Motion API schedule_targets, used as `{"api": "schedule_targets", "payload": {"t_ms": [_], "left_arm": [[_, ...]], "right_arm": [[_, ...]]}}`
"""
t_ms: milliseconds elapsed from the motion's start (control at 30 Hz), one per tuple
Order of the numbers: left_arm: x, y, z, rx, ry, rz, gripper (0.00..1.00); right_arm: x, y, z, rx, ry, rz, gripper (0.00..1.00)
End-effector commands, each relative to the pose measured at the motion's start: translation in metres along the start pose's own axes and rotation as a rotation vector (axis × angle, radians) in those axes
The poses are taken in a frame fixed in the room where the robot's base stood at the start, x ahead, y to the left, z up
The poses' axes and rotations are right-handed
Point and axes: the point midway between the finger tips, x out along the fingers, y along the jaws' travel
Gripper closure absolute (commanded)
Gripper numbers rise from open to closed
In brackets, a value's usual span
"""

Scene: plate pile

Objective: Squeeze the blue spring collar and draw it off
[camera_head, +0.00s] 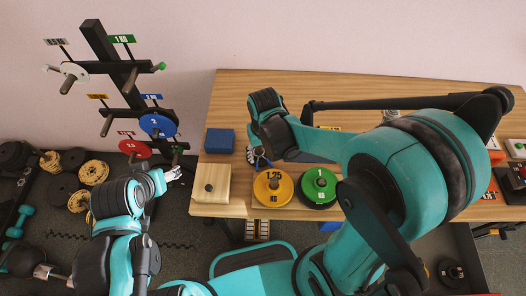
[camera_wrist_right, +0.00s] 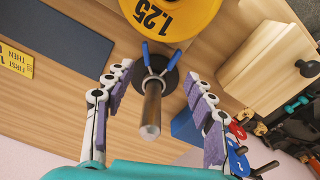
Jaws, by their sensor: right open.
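In the right wrist view, the blue spring collar (camera_wrist_right: 147,52) sits on a short steel bar (camera_wrist_right: 151,108), with its two blue handles spread apart beside the yellow 1.25 plate (camera_wrist_right: 165,14). My right gripper (camera_wrist_right: 155,74) is open, with one purple-padded finger on each side of the bar and collar, apparently touching neither.
A green plate (camera_head: 319,196) is right of the yellow one. A wooden block (camera_head: 222,183) with a black knob and a blue block (camera_head: 219,140) are at the table's left. A plate rack (camera_head: 120,72) with coloured plates stands behind my left arm. The table's back left is clear.

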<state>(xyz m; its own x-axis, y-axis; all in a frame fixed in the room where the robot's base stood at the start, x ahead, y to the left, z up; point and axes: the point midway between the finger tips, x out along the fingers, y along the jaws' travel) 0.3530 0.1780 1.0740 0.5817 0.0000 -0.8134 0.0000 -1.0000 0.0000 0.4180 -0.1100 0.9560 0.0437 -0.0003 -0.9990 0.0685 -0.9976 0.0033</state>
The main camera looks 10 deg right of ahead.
Motion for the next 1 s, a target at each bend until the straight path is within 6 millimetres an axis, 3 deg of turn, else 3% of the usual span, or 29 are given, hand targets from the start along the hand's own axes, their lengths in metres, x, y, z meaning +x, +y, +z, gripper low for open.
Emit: {"api": "schedule_targets", "payload": {"t_ms": [533,1000], "left_arm": [[0.034,0.000,0.025,0.000,0.000,0.000,0.37],[0.038,0.000,0.027,0.000,0.000,0.000,0.37]], "right_arm": [[0.048,0.000,0.000,0.000,0.000,0.000,0.45],[0.054,0.000,0.000,0.000,0.000,0.000,0.47]]}}
